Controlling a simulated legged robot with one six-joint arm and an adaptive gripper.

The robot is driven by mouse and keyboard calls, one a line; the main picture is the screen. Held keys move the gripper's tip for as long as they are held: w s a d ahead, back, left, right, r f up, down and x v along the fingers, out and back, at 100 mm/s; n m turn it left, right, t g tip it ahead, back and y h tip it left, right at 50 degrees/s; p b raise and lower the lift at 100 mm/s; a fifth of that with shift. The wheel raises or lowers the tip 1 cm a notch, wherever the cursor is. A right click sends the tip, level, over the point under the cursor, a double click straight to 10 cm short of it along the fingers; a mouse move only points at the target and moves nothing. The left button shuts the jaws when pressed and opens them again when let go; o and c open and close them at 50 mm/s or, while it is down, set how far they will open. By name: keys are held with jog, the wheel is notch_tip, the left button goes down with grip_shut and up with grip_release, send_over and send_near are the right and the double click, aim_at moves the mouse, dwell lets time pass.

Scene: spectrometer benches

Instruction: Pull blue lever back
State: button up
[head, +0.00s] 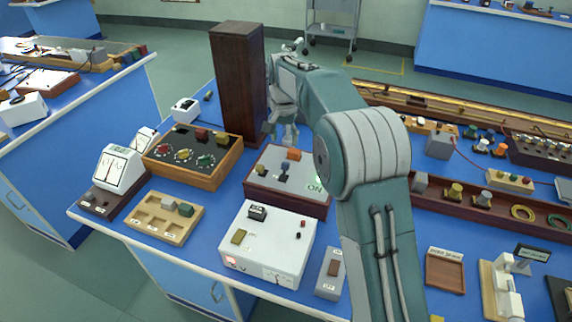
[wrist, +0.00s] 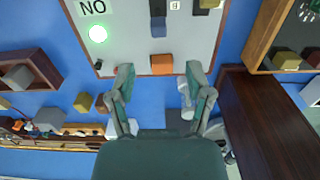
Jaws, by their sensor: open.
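A small blue lever (head: 284,168) stands on the light grey top of a dark red box (head: 260,194) in the head view. In the wrist view the blue lever (wrist: 158,27) is near the top edge, beyond an orange block (wrist: 162,64). A green lamp (wrist: 98,34) glows beside an ON label on the same panel. My gripper (wrist: 159,76) is open and empty, its two fingers spread either side of the panel's edge by the orange block. In the head view my gripper (head: 290,134) is behind the box, partly hidden, apart from the lever.
A tall dark wooden cabinet (head: 238,80) stands close beside my gripper. A wooden box with dials (head: 192,156) is left of the panel, and a white instrument box (head: 268,245) is in front. A long tray with parts (head: 500,215) lies to the right.

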aim_at(285, 163)
notch_tip(285, 163, down, 10)
dwell(0.4)
grip_shut()
